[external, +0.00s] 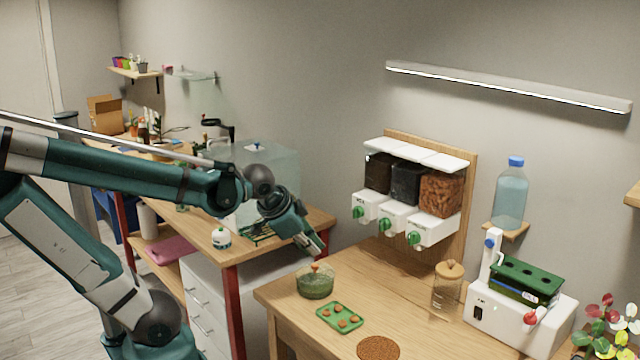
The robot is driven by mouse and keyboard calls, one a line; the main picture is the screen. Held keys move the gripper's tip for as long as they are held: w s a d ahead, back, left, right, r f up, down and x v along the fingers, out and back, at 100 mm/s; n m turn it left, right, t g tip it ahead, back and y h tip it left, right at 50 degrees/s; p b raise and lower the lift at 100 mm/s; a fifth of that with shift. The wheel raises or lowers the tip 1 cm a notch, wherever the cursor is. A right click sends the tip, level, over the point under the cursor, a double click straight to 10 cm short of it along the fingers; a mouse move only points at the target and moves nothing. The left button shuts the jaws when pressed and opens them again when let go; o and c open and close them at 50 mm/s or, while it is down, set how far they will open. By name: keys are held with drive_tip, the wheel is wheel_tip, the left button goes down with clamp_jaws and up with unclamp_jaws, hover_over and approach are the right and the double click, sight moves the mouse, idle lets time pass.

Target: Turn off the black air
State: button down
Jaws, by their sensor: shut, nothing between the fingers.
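My teal gripper (318,248) is shut and empty. It points down and to the right, above the left end of the right-hand wooden table, just above and behind a green glass bowl (315,284) with a small orange-red knob-like thing on top. I cannot tell whether it touches the bowl. No thing here is clearly the black air device. A black curved fixture (220,127) stands by the clear tank at the back left. A white machine (515,318) with a green top, a blue knob (489,243) and a red knob (530,318) sits at the right.
A wall dispenser (411,195) has several dark or brown-filled bins and green knobs. A green tray (340,317) with brown balls, a brown round mat (378,349) and a lidded jar (447,287) sit on the table. A water bottle (510,196) stands on a small shelf. A clear tank (270,165) is behind my arm.

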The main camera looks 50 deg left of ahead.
sight(478, 313)
drive_tip(key=w+d+f+m+t+p, duration=0.1)
drive_tip(key=w+d+m+p, duration=0.1)
drive_tip(key=w+d+m, duration=0.5)
drive_tip(key=w+d+f+m+p, duration=0.1)
drive_tip(key=w+d+m, duration=0.2)
drive_tip(key=d+m, duration=0.7)
drive_tip(key=d+f+m+t+p, duration=0.1)
drive_tip(key=d+f+m, duration=0.1)
drive_tip(key=d+m, duration=0.4)
drive_tip(key=d+f+m+t+p, duration=0.1)
drive_tip(key=d+m, duration=0.5)
drive_tip(key=d, duration=0.9)
drive_tip(key=shift+d+f+m+p, duration=0.35)
drive_tip(key=shift+f+m+p, duration=0.1)
drive_tip(key=shift+f, duration=0.85)
drive_tip(key=shift+f, duration=0.1)
drive_tip(key=b+x, duration=0.1)
drive_tip(key=x, duration=0.8)
drive_tip(key=shift+w, duration=0.15)
drive_tip(key=w, duration=0.3)
drive_tip(key=shift+b, duration=0.4)
drive_tip(key=shift+w, duration=0.75)
